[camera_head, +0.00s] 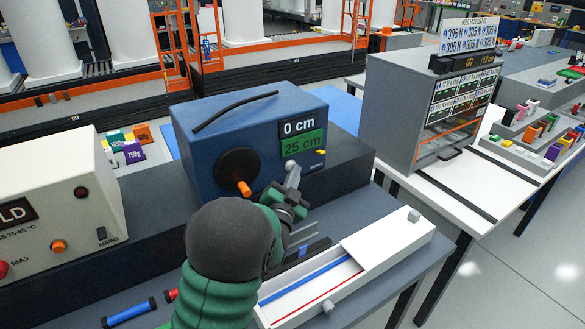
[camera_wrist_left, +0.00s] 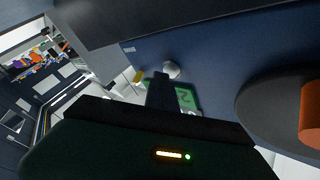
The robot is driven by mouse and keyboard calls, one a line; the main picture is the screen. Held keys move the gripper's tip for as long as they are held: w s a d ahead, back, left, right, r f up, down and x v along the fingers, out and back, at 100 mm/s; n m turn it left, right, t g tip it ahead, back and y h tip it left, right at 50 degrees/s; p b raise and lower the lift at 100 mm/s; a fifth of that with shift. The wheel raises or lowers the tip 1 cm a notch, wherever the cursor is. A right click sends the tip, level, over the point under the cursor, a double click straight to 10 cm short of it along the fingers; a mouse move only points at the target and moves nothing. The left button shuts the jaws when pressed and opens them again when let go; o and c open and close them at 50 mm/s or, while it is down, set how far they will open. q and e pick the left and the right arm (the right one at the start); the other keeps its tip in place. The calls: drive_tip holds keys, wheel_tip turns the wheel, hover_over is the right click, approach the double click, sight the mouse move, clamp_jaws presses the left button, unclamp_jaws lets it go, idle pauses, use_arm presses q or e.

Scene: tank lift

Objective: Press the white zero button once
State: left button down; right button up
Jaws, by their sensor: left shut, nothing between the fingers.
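A blue device box (camera_head: 235,120) carries a black display reading "0 cm" (camera_head: 298,126) and a green display reading "25 cm" (camera_head: 301,147). A small round white button (camera_head: 290,164) sits on its front face below the displays; the wrist view shows it too (camera_wrist_left: 171,69). My left gripper (camera_head: 293,176) is shut and empty, its tip at the front of the box just below the button. In the wrist view its dark fingers (camera_wrist_left: 160,80) point near the button and cover part of the green display (camera_wrist_left: 184,98). I cannot tell whether they touch the button. My right gripper is not in view.
A black disc with an orange handle (camera_head: 243,187) is left of the button, and a small yellow part (camera_head: 321,152) is right of it. A white tray with blue and red strips (camera_head: 385,240) lies in front. A grey cabinet (camera_head: 400,110) stands to the right.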

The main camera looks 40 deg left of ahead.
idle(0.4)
use_arm(q)
drive_tip(key=shift+s+d, duration=0.35)
drive_tip(key=shift+d, duration=0.35)
drive_tip(key=d, duration=0.1)
drive_tip(key=s+d, duration=0.1)
drive_tip(key=d, duration=0.1)
drive_tip(key=s+d, duration=0.1)
drive_tip(key=shift+d+b, duration=0.35)
drive_tip(key=shift+w, duration=0.1)
idle(0.4)
